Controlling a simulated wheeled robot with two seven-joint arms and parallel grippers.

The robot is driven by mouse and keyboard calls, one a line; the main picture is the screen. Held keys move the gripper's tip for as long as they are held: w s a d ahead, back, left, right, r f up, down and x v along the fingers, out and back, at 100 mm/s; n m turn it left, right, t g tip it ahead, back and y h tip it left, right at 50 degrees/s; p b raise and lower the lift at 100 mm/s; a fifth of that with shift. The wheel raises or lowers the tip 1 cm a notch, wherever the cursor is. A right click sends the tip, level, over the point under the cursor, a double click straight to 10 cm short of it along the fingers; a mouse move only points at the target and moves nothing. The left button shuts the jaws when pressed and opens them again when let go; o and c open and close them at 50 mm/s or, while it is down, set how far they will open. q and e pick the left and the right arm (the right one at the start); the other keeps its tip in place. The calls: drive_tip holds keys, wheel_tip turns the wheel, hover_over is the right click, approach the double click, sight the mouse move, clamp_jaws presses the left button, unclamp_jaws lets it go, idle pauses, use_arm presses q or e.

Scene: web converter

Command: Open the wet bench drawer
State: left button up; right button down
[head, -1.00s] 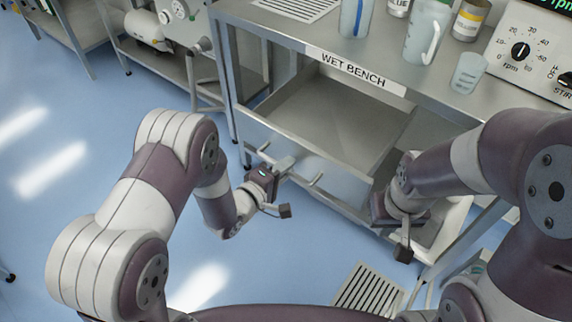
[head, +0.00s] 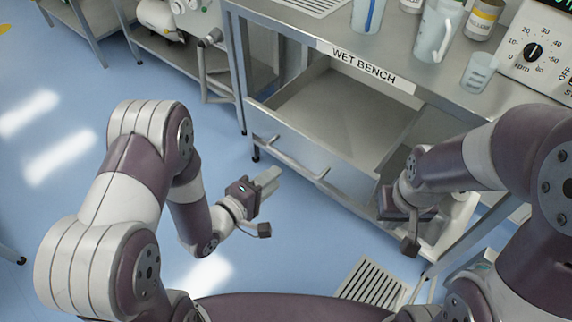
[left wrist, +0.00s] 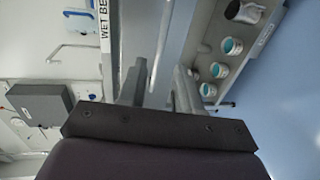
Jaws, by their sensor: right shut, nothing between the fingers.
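The wet bench drawer (head: 345,112) stands pulled out below the bench top, with its empty grey inside showing. Its bar handle (head: 296,162) runs along the outside of the drawer front. My left gripper (head: 268,180) is in front of the handle, a little apart from it and near its left half. In the left wrist view the two fingers (left wrist: 158,88) are spread with nothing between them. My right gripper (head: 392,206) is to the right of the drawer front, shut and empty. Its fingertips are mostly hidden.
The bench top (head: 310,32) carries beakers, a jug (head: 437,36), tins and a stirrer unit (head: 540,50). A neighbouring bench (head: 160,50) stands to the left. A floor grate (head: 372,280) lies in front. The blue floor to the left is clear.

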use_arm(q)
drive_tip(key=v, duration=0.4)
idle(0.3)
